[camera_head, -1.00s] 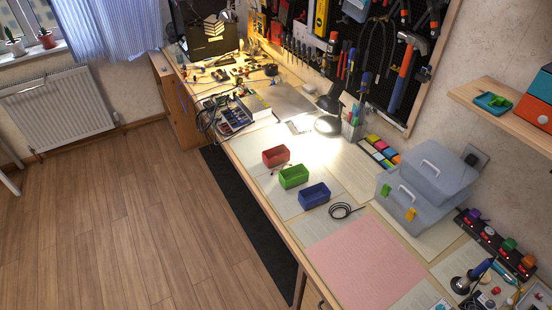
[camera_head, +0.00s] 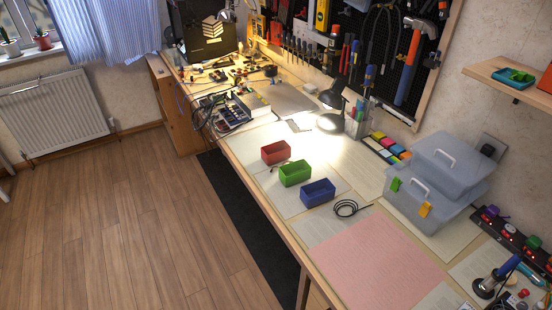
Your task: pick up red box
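The red box (camera_head: 276,152) is a small open-topped box on the workbench (camera_head: 268,205), left of the desk lamp's bright pool of light. A green box (camera_head: 295,173) and a blue box (camera_head: 317,192) of similar shape stand in a diagonal row to its lower right. The red box is upright, and nothing touches it from above. Neither of my grippers shows in the head view.
A black desk lamp (camera_head: 334,119) stands behind the boxes. A black cable coil (camera_head: 346,208) lies right of the blue box. Clear plastic containers (camera_head: 436,180) stand further right. A pink sheet (camera_head: 380,262) covers the near bench. The wooden floor (camera_head: 130,215) at left is clear.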

